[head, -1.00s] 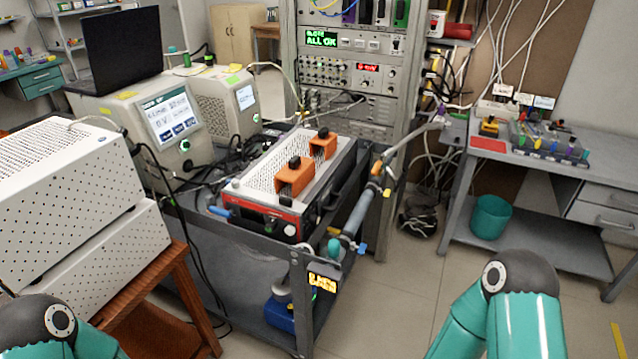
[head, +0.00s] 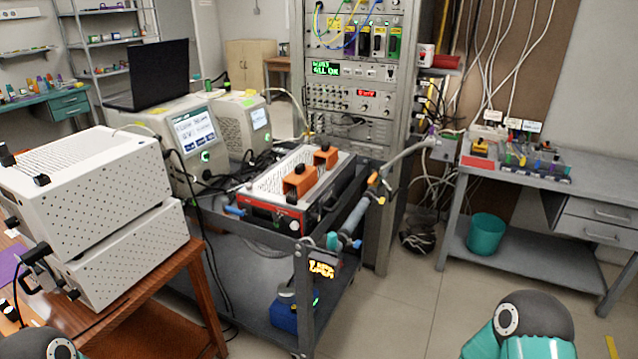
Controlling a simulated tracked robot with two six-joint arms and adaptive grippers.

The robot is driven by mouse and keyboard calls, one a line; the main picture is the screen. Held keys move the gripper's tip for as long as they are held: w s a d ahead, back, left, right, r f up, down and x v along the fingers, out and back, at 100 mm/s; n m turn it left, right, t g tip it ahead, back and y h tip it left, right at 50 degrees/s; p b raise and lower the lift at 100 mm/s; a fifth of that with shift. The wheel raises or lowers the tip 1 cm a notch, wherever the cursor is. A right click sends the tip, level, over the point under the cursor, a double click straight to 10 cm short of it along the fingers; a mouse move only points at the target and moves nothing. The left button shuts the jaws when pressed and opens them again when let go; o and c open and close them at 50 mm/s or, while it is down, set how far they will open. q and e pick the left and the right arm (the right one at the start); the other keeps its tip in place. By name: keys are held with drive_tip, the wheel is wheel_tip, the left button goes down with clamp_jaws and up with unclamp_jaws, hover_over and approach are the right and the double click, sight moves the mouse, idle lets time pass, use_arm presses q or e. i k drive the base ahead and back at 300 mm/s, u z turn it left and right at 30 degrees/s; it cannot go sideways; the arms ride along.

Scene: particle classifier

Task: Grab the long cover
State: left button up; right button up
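A long white perforated cover (head: 275,181) lies on top of a red-and-black instrument (head: 268,214) on the grey cart. Two orange blocks with black knobs, a nearer one (head: 300,181) and a farther one (head: 325,156), sit on the cover. A black handle shows on the instrument's right side. Neither of my grippers is in view. Only a dark joint and teal link of my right arm show at the lower right, and a dark joint of my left arm at the bottom left corner. Both are well short of the cart.
The grey cart (head: 283,262) has a pipe (head: 357,215) along its right side. White perforated boxes (head: 95,195) stand on a wooden table (head: 150,310) at left. An equipment rack (head: 350,95) rises behind. A teal bin (head: 486,233) sits under the right bench. Floor right of the cart is clear.

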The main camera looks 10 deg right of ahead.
sight(305, 177)
drive_tip(key=u, duration=0.15)
drive_tip(key=i, duration=0.9)
drive_tip(key=z, duration=0.05)
